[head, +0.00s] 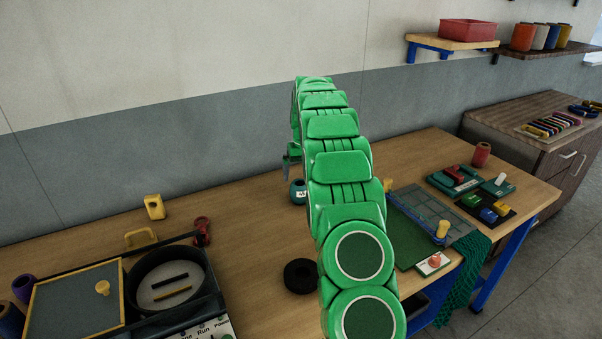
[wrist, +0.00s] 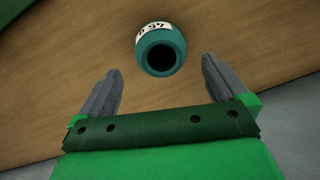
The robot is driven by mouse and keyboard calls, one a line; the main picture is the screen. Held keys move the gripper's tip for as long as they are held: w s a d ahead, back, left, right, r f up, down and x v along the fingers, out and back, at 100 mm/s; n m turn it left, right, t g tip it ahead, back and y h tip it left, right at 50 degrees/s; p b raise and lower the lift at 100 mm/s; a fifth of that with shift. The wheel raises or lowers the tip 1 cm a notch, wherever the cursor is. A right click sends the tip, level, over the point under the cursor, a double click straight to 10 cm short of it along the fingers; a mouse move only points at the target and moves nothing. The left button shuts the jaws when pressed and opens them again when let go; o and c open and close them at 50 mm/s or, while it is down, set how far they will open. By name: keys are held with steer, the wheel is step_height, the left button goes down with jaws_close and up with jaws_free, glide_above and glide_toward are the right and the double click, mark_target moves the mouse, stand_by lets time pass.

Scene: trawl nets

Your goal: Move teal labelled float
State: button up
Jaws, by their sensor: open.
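The teal float (head: 298,192) stands on the wooden table behind my green arm, and part of it is hidden by the arm in the head view. It carries a white label with dark print. In the wrist view the teal float (wrist: 161,50) shows its dark round hole and its label, just beyond the fingertips and roughly centred between them. My gripper (wrist: 158,75) is open and empty, with its two grey fingers apart on either side. In the head view my gripper (head: 290,162) is mostly hidden behind my arm, close above the float.
A black ring (head: 300,276) lies on the table in front of the float. A machine with a round basin (head: 216,291) stands at the left, near a red shackle-like piece (head: 202,231). A green mat (head: 408,248) and teal netting (head: 462,275) lie at the right.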

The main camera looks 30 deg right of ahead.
mark_target(299, 191)
steer(key=shift+f, duration=0.1)
steer(key=shift+a+f, duration=0.15)
steer(key=shift+f, duration=1.75)
steer(key=shift+a+f, duration=0.15)
steer(key=shift+f, duration=1.75)
steer(key=c, duration=1.1)
steer(key=shift+o, duration=0.2)
steer(key=shift+a, duration=10)
steer(key=o, duration=1.1)
steer(key=shift+c, duration=0.2)
